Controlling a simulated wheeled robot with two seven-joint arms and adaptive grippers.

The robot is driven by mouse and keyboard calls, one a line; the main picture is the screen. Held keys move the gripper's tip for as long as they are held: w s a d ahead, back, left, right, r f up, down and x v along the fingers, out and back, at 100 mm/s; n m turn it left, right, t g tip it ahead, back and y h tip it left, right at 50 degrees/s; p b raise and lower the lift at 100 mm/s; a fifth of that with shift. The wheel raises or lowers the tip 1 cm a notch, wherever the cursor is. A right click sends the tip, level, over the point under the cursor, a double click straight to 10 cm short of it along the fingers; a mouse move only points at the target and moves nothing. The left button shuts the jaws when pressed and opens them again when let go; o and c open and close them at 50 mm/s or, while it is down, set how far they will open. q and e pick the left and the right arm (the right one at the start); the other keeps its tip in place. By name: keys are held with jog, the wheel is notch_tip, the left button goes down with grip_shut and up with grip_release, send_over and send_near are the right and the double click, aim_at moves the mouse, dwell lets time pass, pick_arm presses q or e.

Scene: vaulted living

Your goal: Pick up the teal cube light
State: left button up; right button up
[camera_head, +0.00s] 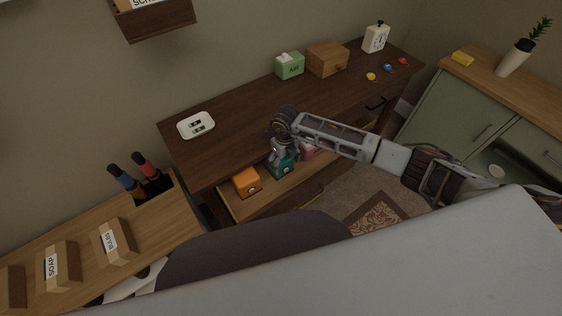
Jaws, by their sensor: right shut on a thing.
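The teal cube light (283,168) sits in the open drawer or low shelf at the front of the dark wooden desk (240,118). My right gripper (280,157) points down from above and is shut on the teal cube light, partly hiding its top. An orange cube light (246,182) stands to its left and a pink one (308,149) to its right, partly hidden by my right arm. My left gripper does not show. I cannot tell whether the teal cube light touches the surface under it.
On the desk are a white tray (184,131), a green tissue box (290,66), a wooden box (327,60), a clock (376,39) and small coloured pieces. A counter with labelled boxes (115,243) stands at the lower left. Green cabinets (451,112) stand at the right.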

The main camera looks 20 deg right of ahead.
jog(key=shift+r, duration=0.65)
jog(key=shift+s+d+f, duration=0.1)
jog(key=shift+s+d, duration=0.15)
jog(key=shift+s, duration=0.35)
jog(key=s+d, duration=0.2)
jog(key=s, duration=0.4)
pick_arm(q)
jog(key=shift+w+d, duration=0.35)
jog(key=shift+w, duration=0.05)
pick_arm(e)
notch_tip(320, 180, up, 14)
jog(key=shift+s+d, duration=0.15)
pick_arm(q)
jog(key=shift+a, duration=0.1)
